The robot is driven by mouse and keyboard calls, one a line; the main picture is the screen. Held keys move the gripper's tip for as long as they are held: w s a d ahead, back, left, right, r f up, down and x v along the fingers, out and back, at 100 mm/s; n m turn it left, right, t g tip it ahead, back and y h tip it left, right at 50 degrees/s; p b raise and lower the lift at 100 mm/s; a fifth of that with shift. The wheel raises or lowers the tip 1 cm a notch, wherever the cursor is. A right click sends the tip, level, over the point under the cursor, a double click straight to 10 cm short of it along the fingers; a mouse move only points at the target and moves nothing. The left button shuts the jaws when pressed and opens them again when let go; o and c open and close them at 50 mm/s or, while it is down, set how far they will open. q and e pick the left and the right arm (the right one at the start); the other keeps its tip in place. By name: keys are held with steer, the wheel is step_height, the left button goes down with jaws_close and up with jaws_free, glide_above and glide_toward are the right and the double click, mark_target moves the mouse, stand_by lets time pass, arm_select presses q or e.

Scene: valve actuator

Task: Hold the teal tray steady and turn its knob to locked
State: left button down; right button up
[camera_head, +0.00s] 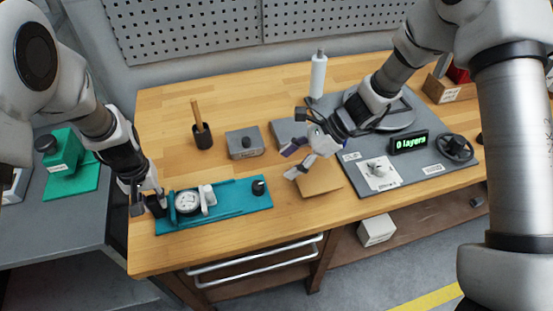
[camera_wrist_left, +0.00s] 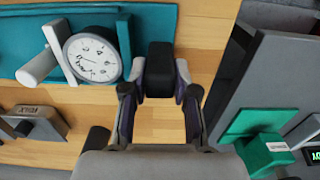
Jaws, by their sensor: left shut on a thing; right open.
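The teal tray (camera_head: 238,198) lies along the front left edge of the wooden table; part of it also shows in the left wrist view (camera_wrist_left: 150,22). It carries a white round dial (camera_head: 187,202) with dark marks, a white cylinder (camera_head: 208,195) and a small black knob (camera_head: 258,187) near its right end. The dial's marks are too small to read. My left gripper (camera_head: 148,205) is shut on a black block (camera_wrist_left: 160,62) at the tray's left end. My right gripper (camera_head: 291,163) is open and empty, above the table to the right of the black knob.
A brown flat piece (camera_head: 320,178) lies below my right gripper. A grey box (camera_head: 245,143) and a black cup (camera_head: 202,136) stand behind the tray. A grey panel (camera_head: 410,180) with a green display (camera_head: 409,142) is at right. Bare wood lies between.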

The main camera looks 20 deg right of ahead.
arm_select(q)
steer(key=c, duration=0.8)
jaws_free()
